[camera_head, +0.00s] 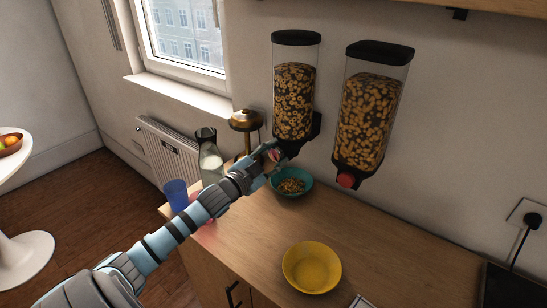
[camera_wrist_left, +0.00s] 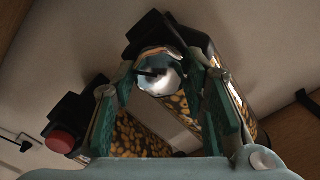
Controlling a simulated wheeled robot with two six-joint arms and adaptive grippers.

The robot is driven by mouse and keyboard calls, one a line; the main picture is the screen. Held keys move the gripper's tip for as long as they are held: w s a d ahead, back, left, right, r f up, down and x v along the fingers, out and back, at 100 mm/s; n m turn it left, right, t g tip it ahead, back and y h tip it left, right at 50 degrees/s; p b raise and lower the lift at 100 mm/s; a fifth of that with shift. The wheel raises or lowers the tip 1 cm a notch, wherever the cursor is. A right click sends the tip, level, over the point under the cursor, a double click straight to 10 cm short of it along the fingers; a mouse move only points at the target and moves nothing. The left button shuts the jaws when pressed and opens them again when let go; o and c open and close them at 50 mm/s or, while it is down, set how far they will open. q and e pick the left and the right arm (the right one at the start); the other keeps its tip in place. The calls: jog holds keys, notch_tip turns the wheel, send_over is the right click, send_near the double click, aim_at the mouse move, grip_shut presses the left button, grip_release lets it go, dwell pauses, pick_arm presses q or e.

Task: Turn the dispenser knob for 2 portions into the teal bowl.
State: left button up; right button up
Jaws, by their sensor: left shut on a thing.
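The left dispenser (camera_head: 294,100), a clear canister of ring cereal with a black lid, hangs on the wall. My left gripper (camera_head: 268,158) is at its lower front and covers most of the outlet there. In the left wrist view its teal fingers stand on both sides of a shiny round knob (camera_wrist_left: 160,72), and it is shut on that knob. The teal bowl (camera_head: 304,190) stands on the counter just below, with cereal in it; my gripper hides part of its left side. My right gripper is not in view.
A second dispenser (camera_head: 368,110) with a red knob (camera_head: 346,180) hangs to the right. An empty-looking yellow bowl (camera_head: 312,267) sits near the counter's front. A blue cup (camera_head: 176,195), a glass bottle (camera_head: 210,162) and a brass-topped object (camera_head: 245,120) stand at the left. The counter's right part (camera_head: 400,255) is mostly clear.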

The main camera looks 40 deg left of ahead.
pick_arm(q)
jog(key=m, duration=0.3)
jog(key=shift+f+m+b, duration=0.15)
jog(key=shift+m+b, duration=0.15)
jog(key=shift+b, duration=0.1)
jog(key=shift+m+b, duration=0.3)
jog(key=shift+m, duration=1.5)
jog(key=o, duration=1.2)
jog(key=shift+c, duration=0.2)
